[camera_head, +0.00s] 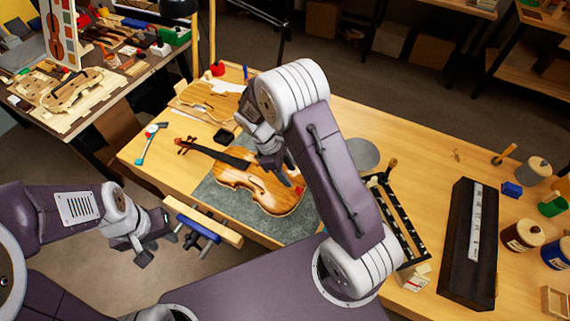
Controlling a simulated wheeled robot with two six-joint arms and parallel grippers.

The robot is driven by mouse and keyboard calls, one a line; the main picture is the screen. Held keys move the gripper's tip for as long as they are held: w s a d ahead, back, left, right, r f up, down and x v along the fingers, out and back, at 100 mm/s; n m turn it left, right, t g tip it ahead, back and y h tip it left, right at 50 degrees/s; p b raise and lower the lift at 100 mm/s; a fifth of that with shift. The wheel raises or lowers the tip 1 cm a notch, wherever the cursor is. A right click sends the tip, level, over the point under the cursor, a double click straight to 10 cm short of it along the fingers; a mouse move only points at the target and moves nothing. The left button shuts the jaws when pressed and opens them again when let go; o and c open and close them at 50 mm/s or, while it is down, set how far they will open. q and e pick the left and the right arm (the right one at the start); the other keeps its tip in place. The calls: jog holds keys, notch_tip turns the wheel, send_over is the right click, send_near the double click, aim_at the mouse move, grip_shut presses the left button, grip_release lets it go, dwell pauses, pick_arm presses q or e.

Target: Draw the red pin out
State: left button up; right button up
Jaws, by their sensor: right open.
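A violin (262,194) lies on a grey mat (216,196) on the bench, its dark neck pointing to the upper left. A small red spot (299,190) near the violin's right end may be the red pin; it is too small to make out its shape. My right gripper (284,172) hangs over the violin, open, just to the upper left of the red spot. My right arm hides part of the bench behind it. My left gripper (155,248) is low at the left, off the bench's front edge, apart from the violin; its jaw opening is unclear.
A vise with a blue part (199,231) sits at the bench's front edge by my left gripper. A dark rack (403,222) and a long black case (468,245) lie to the right. Jars (522,236) stand at the far right. A violin plate (208,99) lies behind.

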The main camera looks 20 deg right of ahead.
aim_at(299, 189)
jog(key=p+x, duration=0.1)
jog(key=x, duration=0.8)
jog(key=shift+d, duration=0.1)
grip_shut()
